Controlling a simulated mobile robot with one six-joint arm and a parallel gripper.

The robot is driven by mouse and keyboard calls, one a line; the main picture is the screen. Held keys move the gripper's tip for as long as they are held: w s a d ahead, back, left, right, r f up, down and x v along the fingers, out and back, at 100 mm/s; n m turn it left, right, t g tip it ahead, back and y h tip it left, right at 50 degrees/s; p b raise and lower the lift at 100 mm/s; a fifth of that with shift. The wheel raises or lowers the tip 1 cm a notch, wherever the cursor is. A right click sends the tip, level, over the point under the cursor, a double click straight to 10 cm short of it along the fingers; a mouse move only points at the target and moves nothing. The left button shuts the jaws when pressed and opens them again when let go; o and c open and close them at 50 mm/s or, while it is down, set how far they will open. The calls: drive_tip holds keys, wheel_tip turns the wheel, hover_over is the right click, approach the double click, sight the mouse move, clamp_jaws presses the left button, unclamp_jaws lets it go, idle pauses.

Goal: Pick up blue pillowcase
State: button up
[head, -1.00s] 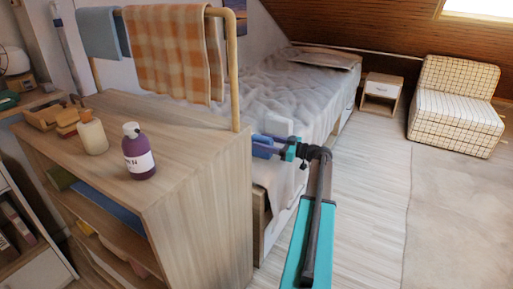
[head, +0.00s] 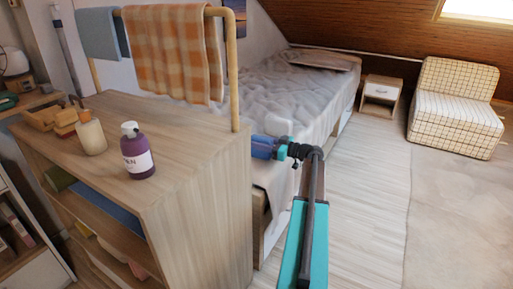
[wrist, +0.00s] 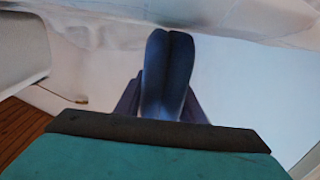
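My gripper (head: 262,147) is over the near end of the bed, just behind the wooden shelf unit. A pale, faintly blue surface (wrist: 245,75) lies beneath and beside the fingers in the wrist view. I cannot tell whether it is the pillowcase or bedding. A small pale shape (head: 278,127) shows just behind the gripper in the head view.
The bed (head: 300,95) has rumpled grey bedding. The shelf unit (head: 205,135) stands close to my gripper and carries a purple bottle (head: 138,155). A blue cloth (head: 97,33) and an orange checked cloth (head: 172,50) hang on its rail. The floor (head: 365,190) to the right is clear.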

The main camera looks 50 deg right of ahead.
sight(257, 136)
drive_tip(key=c, duration=0.6)
drive_tip(key=shift+r, duration=0.15)
drive_tip(key=shift+r+p, duration=0.3)
drive_tip(key=shift+r, duration=0.3)
wheel_tip(257, 136, up, 2)
drive_tip(key=shift+r+p, duration=0.1)
drive_tip(key=shift+p, duration=0.3)
drive_tip(key=s+a, duration=0.3)
drive_tip(key=a, duration=0.1)
drive_tip(key=s+a+r+p, duration=0.1)
drive_tip(key=s+a, duration=0.3)
drive_tip(key=s+a+p, duration=0.1)
drive_tip(key=s+a, duration=0.2)
drive_tip(key=s, duration=0.1)
drive_tip(key=shift+a+r, duration=0.15)
drive_tip(key=shift+a, duration=0.25)
